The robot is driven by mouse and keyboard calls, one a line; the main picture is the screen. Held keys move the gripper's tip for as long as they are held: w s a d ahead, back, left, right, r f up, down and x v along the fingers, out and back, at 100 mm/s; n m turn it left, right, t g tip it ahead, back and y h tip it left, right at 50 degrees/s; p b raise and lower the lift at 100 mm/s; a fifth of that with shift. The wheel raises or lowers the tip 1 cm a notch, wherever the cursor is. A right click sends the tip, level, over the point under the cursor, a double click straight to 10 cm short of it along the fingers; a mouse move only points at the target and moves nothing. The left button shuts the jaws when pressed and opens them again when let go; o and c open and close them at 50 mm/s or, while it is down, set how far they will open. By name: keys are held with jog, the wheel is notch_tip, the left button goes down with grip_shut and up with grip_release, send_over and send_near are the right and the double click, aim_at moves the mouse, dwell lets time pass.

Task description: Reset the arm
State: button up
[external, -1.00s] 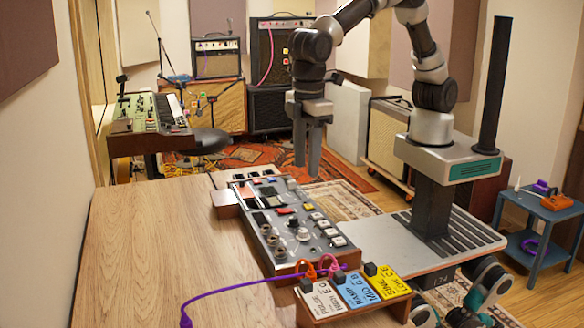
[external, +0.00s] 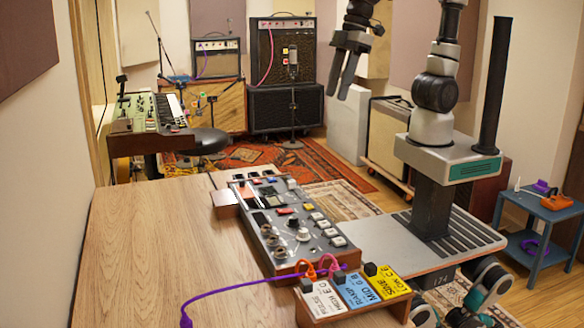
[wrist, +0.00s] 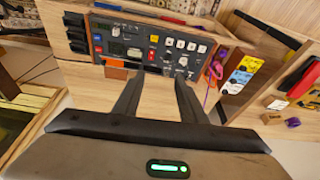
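My gripper (external: 338,94) is raised high in the external view, in front of the amplifiers and well above the wooden desk. Its two dark fingers point down and slightly left, with a clear gap between them. In the wrist view my gripper (wrist: 159,78) shows both fingers apart with nothing between them. My arm is folded up above its base at the right, and its upper part runs out of the top of the external picture.
A wooden desk (external: 140,235) bears a grey control console (external: 290,228) and a block of labelled cards (external: 355,290) with orange and purple cables. A keyboard synth (external: 150,115) stands left, amplifiers (external: 282,60) behind, a blue side table (external: 540,210) right. The air around my gripper looks clear.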

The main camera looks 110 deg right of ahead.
jog(key=s+d+t, duration=0.2)
jog(key=s+d, duration=0.3)
jog(key=s, duration=0.6)
notch_tip(320, 180, up, 12)
jog(key=p, duration=1.2)
jog(key=shift+a+m+p, duration=0.15)
jog(key=shift+m+p, duration=0.15)
jog(key=shift+m, duration=0.1)
jog(key=shift+w, duration=0.1)
